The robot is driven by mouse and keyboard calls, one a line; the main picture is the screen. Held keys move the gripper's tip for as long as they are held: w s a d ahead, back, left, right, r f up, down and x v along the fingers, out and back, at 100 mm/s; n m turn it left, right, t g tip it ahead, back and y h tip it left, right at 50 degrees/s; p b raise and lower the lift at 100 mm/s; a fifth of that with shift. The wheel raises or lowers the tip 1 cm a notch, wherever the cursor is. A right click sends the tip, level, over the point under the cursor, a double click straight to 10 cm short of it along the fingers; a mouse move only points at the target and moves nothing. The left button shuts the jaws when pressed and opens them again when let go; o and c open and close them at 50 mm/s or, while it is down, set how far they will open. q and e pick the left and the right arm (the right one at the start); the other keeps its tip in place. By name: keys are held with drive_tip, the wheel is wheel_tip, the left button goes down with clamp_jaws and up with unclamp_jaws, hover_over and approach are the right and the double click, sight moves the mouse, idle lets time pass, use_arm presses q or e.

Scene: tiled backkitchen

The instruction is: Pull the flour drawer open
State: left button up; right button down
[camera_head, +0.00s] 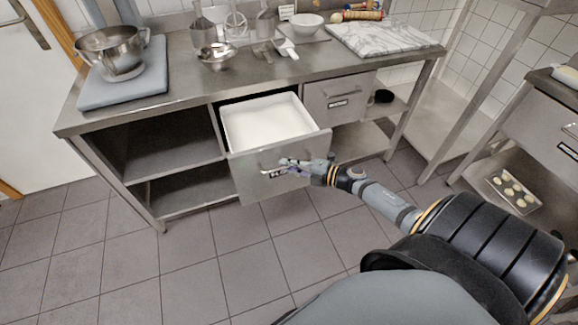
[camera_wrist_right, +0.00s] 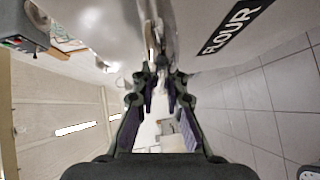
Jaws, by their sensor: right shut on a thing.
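The flour drawer (camera_head: 250,182) stands pulled out from the steel counter, and white flour (camera_head: 266,122) shows inside it. In the right wrist view its front bears a black label reading FLOUR (camera_wrist_right: 236,27). My right gripper (camera_head: 290,164) is at the drawer front, shut on the drawer's handle (camera_head: 268,169). In the right wrist view my right gripper's fingers (camera_wrist_right: 158,88) are on either side of the handle bar. My left gripper is in neither view.
A second, shut drawer (camera_head: 338,97) is to the right under the counter (camera_head: 190,75). A mixing bowl (camera_head: 112,52), a scoop (camera_head: 287,48) and a marble board (camera_head: 382,38) stand on top. The tiled floor (camera_head: 225,262) before the drawer is clear. Another steel unit (camera_head: 545,120) is at the right.

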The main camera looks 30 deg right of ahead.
drive_tip(key=shift+w, duration=0.15)
drive_tip(key=c, duration=1.6)
unclamp_jaws()
drive_tip(key=shift+d, duration=0.1)
drive_tip(key=shift+c, duration=0.2)
drive_tip(key=shift+o, duration=1.1)
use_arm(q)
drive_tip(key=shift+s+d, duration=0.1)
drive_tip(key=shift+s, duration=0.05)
use_arm(e)
drive_tip(key=shift+o, duration=0.3)
drive_tip(key=v, duration=1.2)
